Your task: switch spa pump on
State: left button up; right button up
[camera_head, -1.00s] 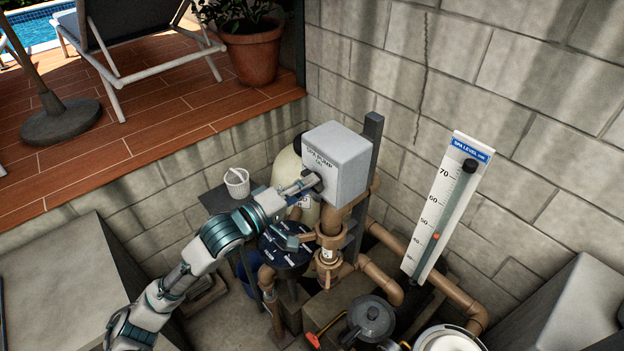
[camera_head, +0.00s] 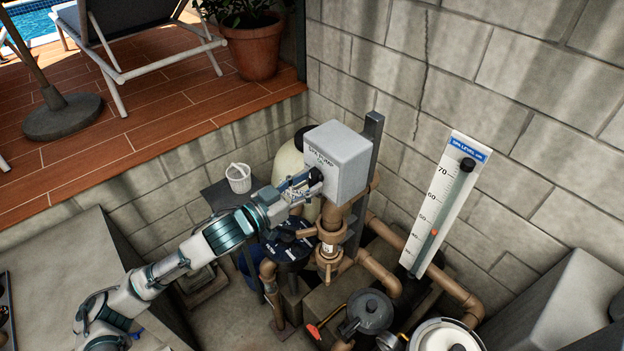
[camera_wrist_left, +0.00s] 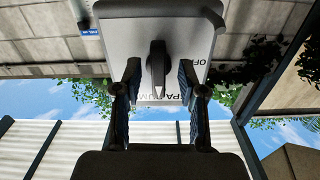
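The grey spa pump box (camera_head: 346,160) is mounted on a dark post, its label side toward my left gripper. In the left wrist view the box face (camera_wrist_left: 190,37) shows a dark elongated knob (camera_wrist_left: 157,70), with "OFF" lettering to its right and part of the pump label below. My left gripper (camera_head: 312,180) is right at the box face. In the left wrist view its two fingers (camera_wrist_left: 159,84) stand on either side of the knob with visible gaps, so it is open around the knob. In the head view the gripper hides most of the knob. My right gripper is not in view.
Brown pipes (camera_head: 385,275) and a valve (camera_head: 330,240) are below the box. The spa level gauge (camera_head: 448,205) stands to the right. A white basket (camera_head: 238,178) sits on a dark stand behind my left arm. Block walls bound the pit.

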pick_arm(q)
jog(key=shift+a, duration=0.3)
jog(key=v, duration=0.7)
dwell(0.3)
